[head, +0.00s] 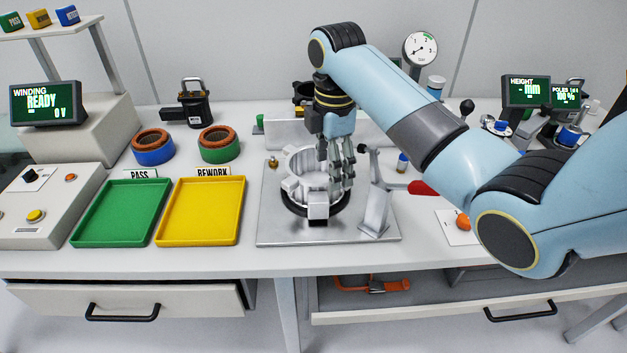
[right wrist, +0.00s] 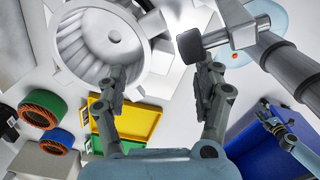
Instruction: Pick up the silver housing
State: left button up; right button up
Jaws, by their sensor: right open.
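The silver housing (head: 300,172) is a ribbed ring with outer lugs, seated upright on a dark ring on the metal fixture plate (head: 268,228). In the right wrist view the housing (right wrist: 85,45) shows its slotted inside at the upper left. My right gripper (head: 342,172) points down at the housing's right side in the head view. Its two fingers are apart and nothing shows between them in the right wrist view (right wrist: 162,90). One finger is close to the housing's wall; I cannot tell whether it touches.
A clamp lever with a red handle (head: 422,188) stands just right of the housing. Left are an empty yellow tray (head: 240,210) and an empty green tray (head: 83,230), with copper-wound rings (head: 220,146) behind. A dial gauge (head: 420,48) stands behind my right arm.

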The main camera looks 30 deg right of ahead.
jog(key=shift+w+d+r+n, duration=0.1)
jog(key=shift+w+n, duration=0.2)
jog(key=shift+w, duration=0.05)
jog(key=f, duration=1)
jog(key=shift+s+f+p, duration=0.2)
jog(key=shift+s+p, duration=0.05)
jog(key=shift+p, duration=0.1)
jog(key=shift+c, duration=0.4)
grip_shut()
jog(key=shift+w+r, duration=0.1)
